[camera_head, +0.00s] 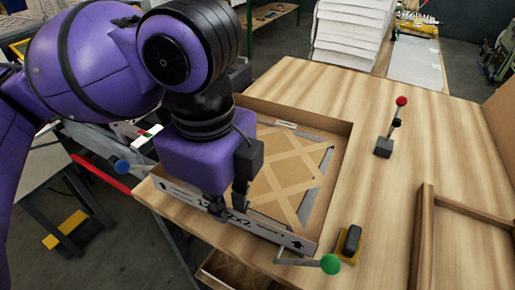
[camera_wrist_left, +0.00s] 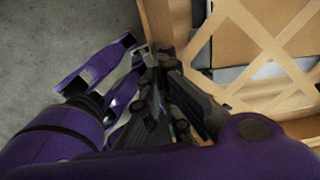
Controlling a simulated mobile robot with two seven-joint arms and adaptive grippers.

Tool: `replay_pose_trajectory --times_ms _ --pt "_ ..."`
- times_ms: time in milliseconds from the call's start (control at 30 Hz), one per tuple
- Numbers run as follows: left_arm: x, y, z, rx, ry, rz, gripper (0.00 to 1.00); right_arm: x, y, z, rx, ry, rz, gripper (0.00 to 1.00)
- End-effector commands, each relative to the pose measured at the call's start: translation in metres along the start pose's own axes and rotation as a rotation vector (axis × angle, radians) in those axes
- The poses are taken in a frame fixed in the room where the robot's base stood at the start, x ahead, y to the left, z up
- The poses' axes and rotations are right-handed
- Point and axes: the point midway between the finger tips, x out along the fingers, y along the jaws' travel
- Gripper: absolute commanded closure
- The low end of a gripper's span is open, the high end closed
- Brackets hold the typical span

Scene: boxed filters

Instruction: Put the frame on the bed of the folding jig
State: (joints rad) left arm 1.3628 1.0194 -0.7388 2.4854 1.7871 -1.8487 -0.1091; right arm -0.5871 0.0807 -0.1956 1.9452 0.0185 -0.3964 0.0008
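The frame (camera_head: 335,165) is an open cardboard tray with a lattice bottom, brown inner walls and a printed pale front wall. My left gripper (camera_head: 229,207) is at this front wall, with its fingers close together and apparently shut on it. In the left wrist view the gripper (camera_wrist_left: 170,70) meets the edge of the frame (camera_wrist_left: 275,40), and dark fingers hide the contact. Grey and brown surfaces show through the lattice; I cannot tell whether the frame rests flat. My right gripper is out of view.
The wooden table (camera_head: 330,90) is clear behind the frame. A red-knobbed lever (camera_head: 395,125) stands at right. A yellow-and-black block (camera_head: 349,243) sits near the green knob. A wooden rail structure (camera_head: 425,235) is at the right edge. White pleated sheets (camera_head: 350,35) are stacked behind.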

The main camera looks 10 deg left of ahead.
Motion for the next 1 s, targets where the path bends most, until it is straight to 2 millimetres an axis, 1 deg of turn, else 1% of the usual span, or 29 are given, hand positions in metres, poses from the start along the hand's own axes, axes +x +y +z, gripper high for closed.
replay_pose_trajectory --times_ms 67,167,300,400,467,500,567,600,700,833,933,1000 --pt "0.002 0.000 0.000 0.043 -0.001 0.000 1.00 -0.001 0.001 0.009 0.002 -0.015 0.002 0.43" --pt "0.010 -0.010 0.006 0.058 0.000 0.005 1.00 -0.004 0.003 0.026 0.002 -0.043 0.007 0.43" --pt "0.028 -0.038 0.022 0.052 0.002 0.010 1.00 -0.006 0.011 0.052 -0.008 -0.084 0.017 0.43" --pt "0.039 -0.060 0.034 0.052 0.002 0.009 1.00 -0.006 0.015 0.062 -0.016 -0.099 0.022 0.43" --pt "0.045 -0.073 0.041 0.051 0.002 0.008 1.00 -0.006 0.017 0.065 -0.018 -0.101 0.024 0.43" --pt "0.051 -0.080 0.045 0.052 0.001 0.008 1.00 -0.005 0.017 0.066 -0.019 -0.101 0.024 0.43" --pt "0.065 -0.088 0.049 0.054 0.001 0.009 1.00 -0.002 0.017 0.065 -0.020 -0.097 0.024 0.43" --pt "0.072 -0.093 0.052 0.054 0.001 0.009 1.00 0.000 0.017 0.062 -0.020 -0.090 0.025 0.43" --pt "0.084 -0.103 0.058 0.055 -0.001 0.005 1.00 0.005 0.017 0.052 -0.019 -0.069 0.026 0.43" --pt "0.091 -0.110 0.061 0.056 0.000 0.000 1.00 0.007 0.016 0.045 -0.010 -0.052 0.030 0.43" --pt "0.095 -0.113 0.063 0.056 -0.001 -0.001 1.00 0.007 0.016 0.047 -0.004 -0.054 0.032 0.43" --pt "0.101 -0.117 0.065 0.054 -0.001 0.001 1.00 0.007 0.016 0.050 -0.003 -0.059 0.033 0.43"
